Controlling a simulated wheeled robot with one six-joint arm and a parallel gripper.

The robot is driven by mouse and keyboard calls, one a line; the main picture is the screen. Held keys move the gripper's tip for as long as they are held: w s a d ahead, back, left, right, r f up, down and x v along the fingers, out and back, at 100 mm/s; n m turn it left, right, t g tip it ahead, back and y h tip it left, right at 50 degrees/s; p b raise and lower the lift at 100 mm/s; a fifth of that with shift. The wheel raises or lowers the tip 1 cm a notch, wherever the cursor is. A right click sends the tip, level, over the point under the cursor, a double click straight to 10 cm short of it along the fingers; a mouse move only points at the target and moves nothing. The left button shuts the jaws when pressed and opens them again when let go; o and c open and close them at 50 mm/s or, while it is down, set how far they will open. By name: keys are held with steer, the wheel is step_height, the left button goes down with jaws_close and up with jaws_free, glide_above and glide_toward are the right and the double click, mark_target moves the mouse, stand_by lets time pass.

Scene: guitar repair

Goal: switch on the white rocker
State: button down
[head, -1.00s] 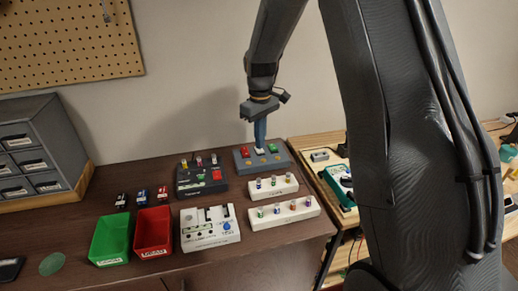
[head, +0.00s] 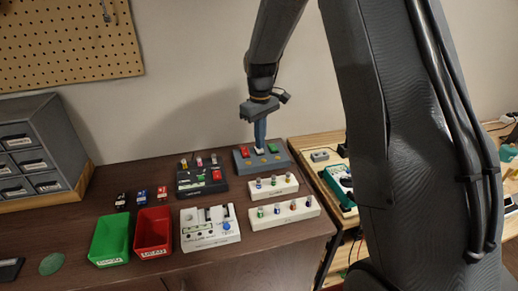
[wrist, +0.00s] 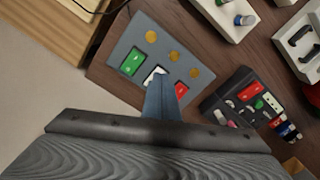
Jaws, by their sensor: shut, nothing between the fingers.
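The grey-blue switch box (head: 248,165) stands at the back right of the brown bench. It has a red rocker (head: 244,153), a white rocker (head: 259,151) and a green rocker (head: 273,148) in a row. In the wrist view the white rocker (wrist: 153,73) lies between the green rocker (wrist: 133,62) and the red rocker (wrist: 181,91). My gripper (head: 260,144) is shut and empty, pointing down at the white rocker. Its fingertips (wrist: 160,82) cover part of that rocker. I cannot tell whether they touch it or which way it is tipped.
A dark switch box (head: 200,190) stands to the left of the grey-blue one. White strips with small knobs (head: 262,188) lie in front. A green bin (head: 110,240) and a red bin (head: 153,233) are at the front left. The bench's right edge is close by.

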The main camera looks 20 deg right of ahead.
steer(key=shift+f, duration=0.7)
stand_by(0.3)
step_height(320, 180, up, 7)
steer(key=p, duration=0.4)
stand_by(0.6)
steer(key=s+f+m+t+b, duration=0.1)
steer(key=s+m, duration=0.5)
steer(key=s, duration=2)
steer(key=shift+b, duration=0.75)
